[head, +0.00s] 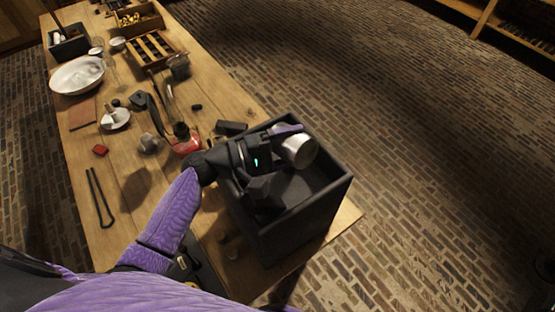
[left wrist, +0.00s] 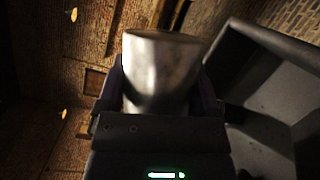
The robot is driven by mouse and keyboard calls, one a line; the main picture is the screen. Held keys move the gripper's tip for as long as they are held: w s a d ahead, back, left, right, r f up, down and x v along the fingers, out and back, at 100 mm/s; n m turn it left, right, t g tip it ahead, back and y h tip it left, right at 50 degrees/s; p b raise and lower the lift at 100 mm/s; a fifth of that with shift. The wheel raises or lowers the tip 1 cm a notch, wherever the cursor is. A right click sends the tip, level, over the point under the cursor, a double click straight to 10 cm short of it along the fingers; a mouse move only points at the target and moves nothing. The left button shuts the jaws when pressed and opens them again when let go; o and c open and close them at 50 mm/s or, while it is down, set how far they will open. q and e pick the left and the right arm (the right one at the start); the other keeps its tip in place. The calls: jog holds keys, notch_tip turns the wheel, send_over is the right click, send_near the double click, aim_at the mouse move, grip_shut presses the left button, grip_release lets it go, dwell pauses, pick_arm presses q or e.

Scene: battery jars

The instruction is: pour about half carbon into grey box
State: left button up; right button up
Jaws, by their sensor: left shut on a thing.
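My left gripper (head: 279,136) is shut on a silvery metal cup (head: 299,152) and holds it tilted over the grey box. The cup also shows between the fingers in the left wrist view (left wrist: 160,75). The cup's contents are hidden in both views, and I see no stream of carbon. The grey box (head: 335,193) is a deep, dark, open-topped box at the table's near right end. Its dark wall also shows in the left wrist view (left wrist: 265,42). The part of its floor that shows looks dark, and I cannot tell whether carbon lies there. My right gripper is not in view.
The wooden table (head: 112,180) runs to the upper left. A white bowl (head: 77,75), a wooden divided tray (head: 151,49), a red-filled dish (head: 186,144) and black tongs (head: 99,197) lie on it. Brick floor lies right of the box.

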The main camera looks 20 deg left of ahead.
pick_arm(q)
jog(key=shift+w+a+r+n, duration=0.15)
jog(key=shift+a+r+n, duration=0.1)
jog(key=shift+n, duration=0.45)
dwell(1.1)
